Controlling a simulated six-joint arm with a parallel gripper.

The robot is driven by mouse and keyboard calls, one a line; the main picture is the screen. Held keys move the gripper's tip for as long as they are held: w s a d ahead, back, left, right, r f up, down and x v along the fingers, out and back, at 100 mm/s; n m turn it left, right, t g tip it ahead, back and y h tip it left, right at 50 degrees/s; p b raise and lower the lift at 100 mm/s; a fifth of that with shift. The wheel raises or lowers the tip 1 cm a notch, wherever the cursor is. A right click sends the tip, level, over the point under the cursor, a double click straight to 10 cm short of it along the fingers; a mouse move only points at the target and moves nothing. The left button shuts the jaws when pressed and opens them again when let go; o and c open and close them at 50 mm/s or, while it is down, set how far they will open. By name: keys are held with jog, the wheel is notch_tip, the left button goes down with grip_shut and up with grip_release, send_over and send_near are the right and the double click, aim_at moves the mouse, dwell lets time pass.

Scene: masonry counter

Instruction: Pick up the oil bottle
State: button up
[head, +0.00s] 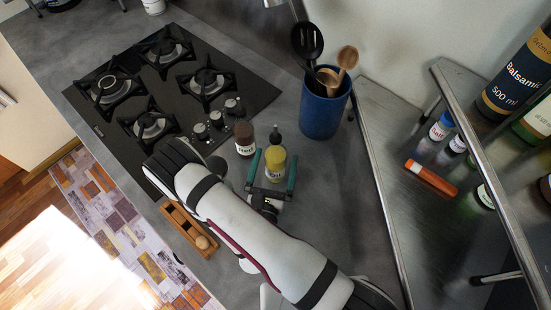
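The oil bottle (275,166) holds yellow oil, has a dark pointed cap and a label that seems to read "Oil". It stands upright on the grey counter. My gripper (275,154) reaches in from the near side with its two green fingers apart, one on each side of the bottle. A narrow gap shows between the left finger and the bottle; contact on the right side is hard to tell. The bottle's base is partly hidden by the gripper.
A brown bottle (245,141) stands close to the left finger. A blue utensil pot (322,112) stands behind to the right. A black gas cooktop (172,86) lies left, a wooden tray (184,226) nearer. A metal shelf (470,115) with bottles stands right.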

jog(key=x, duration=0.2)
jog(key=shift+w+d, duration=0.15)
jog(key=shift+w, duration=0.25)
grip_shut()
